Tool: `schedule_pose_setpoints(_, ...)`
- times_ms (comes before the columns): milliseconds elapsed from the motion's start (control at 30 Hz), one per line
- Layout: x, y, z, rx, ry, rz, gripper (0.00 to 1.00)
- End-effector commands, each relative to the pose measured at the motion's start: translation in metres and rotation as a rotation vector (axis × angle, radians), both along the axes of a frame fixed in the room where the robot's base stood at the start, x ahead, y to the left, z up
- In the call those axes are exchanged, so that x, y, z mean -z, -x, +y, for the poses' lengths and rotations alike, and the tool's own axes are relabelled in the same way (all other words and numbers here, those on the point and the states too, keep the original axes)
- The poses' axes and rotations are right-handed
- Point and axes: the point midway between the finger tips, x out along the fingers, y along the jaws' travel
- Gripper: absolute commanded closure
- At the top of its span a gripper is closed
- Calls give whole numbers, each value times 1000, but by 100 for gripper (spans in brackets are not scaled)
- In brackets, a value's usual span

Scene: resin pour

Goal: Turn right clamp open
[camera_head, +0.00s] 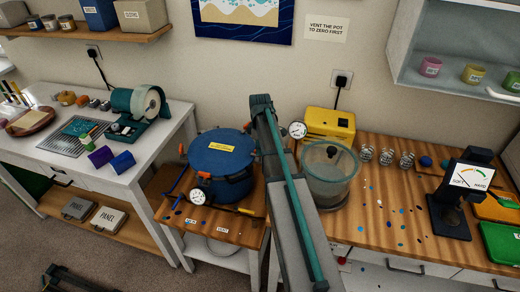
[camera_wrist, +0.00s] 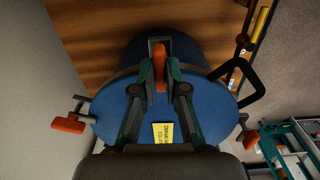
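The blue pressure pot (camera_head: 215,172) stands on the low wooden-topped stand, its round lid showing a yellow label. In the wrist view I look down on its blue lid (camera_wrist: 105,105). My gripper (camera_wrist: 160,62) is at the lid's top edge in that view, its fingers closed in on both sides of the orange handle of the right clamp (camera_wrist: 160,72). The handle lies between the pads along the gripper's direction. Another orange clamp (camera_wrist: 70,124) sticks out at the lid's left, and a further one (camera_wrist: 249,139) at lower right. In the head view my arm hides the right clamp and my gripper.
A dial gauge (camera_head: 200,196) is at the pot's front. A black bar handle (camera_wrist: 262,82) sticks out beside the lid. To the right stand a clear chamber (camera_head: 328,180) and a yellow pump (camera_head: 328,123). The wall is close behind the pot.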

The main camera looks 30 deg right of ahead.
Motion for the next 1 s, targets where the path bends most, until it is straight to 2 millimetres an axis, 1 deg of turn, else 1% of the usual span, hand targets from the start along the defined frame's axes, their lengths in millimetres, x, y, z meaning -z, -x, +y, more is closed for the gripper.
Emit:
schedule_pose_setpoints(333, 0, 0, 0, 11, -1, 1, 100)
schedule_pose_setpoints(533, 1, 0, 0, 71, -1, 1, 100)
schedule_pose_setpoints(767, 1, 0, 0, 224, -1, 1, 100)
schedule_pose_setpoints(1000, 1, 0, 0, 446, -1, 1, 100)
